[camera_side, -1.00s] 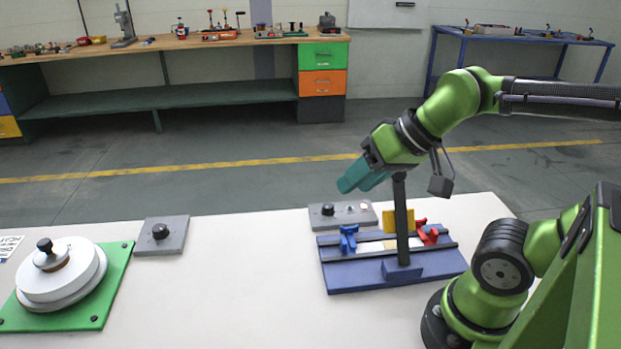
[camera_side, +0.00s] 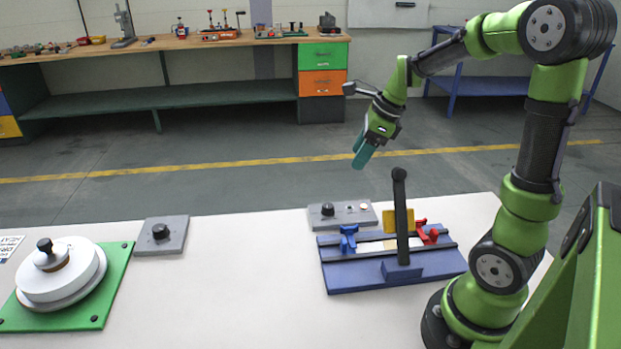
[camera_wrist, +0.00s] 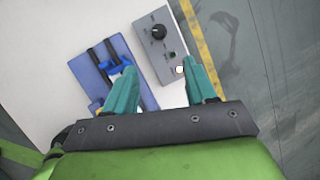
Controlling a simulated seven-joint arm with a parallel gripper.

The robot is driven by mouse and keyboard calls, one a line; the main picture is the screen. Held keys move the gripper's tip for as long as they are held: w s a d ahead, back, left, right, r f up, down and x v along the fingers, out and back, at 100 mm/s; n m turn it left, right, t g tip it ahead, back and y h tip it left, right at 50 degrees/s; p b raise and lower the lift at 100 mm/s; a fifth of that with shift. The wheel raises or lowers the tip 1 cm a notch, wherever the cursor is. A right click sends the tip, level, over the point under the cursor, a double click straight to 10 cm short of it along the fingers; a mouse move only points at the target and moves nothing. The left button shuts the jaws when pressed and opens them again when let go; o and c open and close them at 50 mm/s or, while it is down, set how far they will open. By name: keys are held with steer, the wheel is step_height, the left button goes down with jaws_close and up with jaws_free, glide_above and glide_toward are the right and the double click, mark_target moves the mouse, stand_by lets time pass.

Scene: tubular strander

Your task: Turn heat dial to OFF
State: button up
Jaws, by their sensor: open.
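A grey control box (camera_side: 343,215) lies on the white table behind the blue fixture, with a black dial (camera_side: 328,210) on its left part. In the wrist view the same box (camera_wrist: 150,55) shows the black dial (camera_wrist: 159,31), a small dark switch and a lit, glowing lamp (camera_wrist: 179,70). The dial's markings are too small to read. My gripper (camera_side: 358,165), with teal fingers, hangs in the air above the box, apart from it. In the wrist view the fingers of my gripper (camera_wrist: 163,80) are spread and empty, with the dial beyond them.
A blue fixture (camera_side: 350,278) with an upright dark post (camera_side: 401,220) and blue and red clamps stands in front of the box. Another grey box with a black knob (camera_side: 160,231) and a green-based white disc unit (camera_side: 110,290) are at left. The middle of the table is clear.

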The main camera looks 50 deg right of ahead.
glide_toward(328, 205)
steer(key=shift+m, duration=0.3)
steer(key=x, duration=0.8)
steer(key=shift+a+f, duration=0.1)
steer(key=shift+f, duration=0.15)
jaws_close()
